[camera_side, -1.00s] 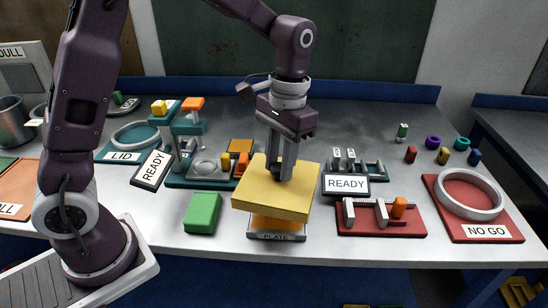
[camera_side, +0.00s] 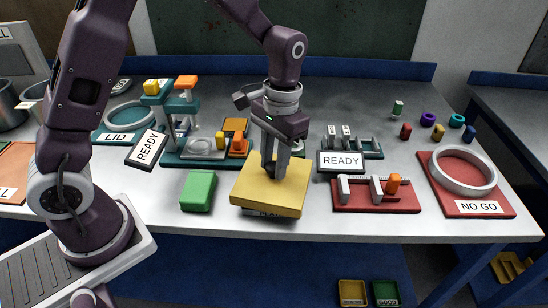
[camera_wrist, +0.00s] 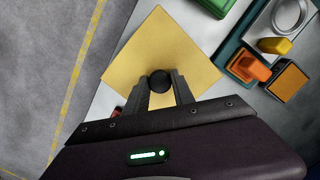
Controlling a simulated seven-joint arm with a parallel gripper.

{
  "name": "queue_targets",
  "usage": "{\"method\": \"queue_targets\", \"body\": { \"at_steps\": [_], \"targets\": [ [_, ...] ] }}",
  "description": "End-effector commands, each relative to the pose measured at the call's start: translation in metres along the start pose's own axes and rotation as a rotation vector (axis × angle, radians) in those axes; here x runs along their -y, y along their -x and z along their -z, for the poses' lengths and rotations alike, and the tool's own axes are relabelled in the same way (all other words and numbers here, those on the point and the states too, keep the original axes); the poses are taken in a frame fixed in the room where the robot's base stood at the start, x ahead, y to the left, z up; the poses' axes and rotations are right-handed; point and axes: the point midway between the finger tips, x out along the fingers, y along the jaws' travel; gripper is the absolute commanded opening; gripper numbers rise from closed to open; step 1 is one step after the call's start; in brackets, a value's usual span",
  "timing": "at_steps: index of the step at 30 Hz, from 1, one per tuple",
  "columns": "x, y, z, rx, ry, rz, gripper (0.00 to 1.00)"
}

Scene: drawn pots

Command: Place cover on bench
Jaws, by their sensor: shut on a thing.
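The cover (camera_side: 268,193) is a yellow square box-like lid with a dark round knob on top. It sits low over the plate (camera_side: 262,213), whose lettered front edge just shows beneath it. Anything under the cover is hidden, and I cannot tell whether it rests fully. My gripper (camera_side: 274,168) points down from above and is shut on the knob. In the wrist view, the cover (camera_wrist: 162,47) lies turned under my gripper (camera_wrist: 160,88), with the dark knob between the fingertips.
A green block (camera_side: 198,190) stands close at the left. A READY sign (camera_side: 341,160) and a red fixture (camera_side: 377,194) are close at the right. A teal stand (camera_side: 190,150) with yellow and orange parts is behind left. The bench's front edge is near.

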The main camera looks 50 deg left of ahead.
Motion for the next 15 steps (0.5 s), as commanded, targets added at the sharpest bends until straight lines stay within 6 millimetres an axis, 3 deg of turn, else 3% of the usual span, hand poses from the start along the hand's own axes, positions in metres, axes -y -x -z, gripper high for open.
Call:
{"method": "queue_targets", "body": {
  "at_steps": [15],
  "targets": [
    [0.0001, -0.0030, 0.0006, 0.000, 0.000, 0.000, 0.00]
  ]
}}
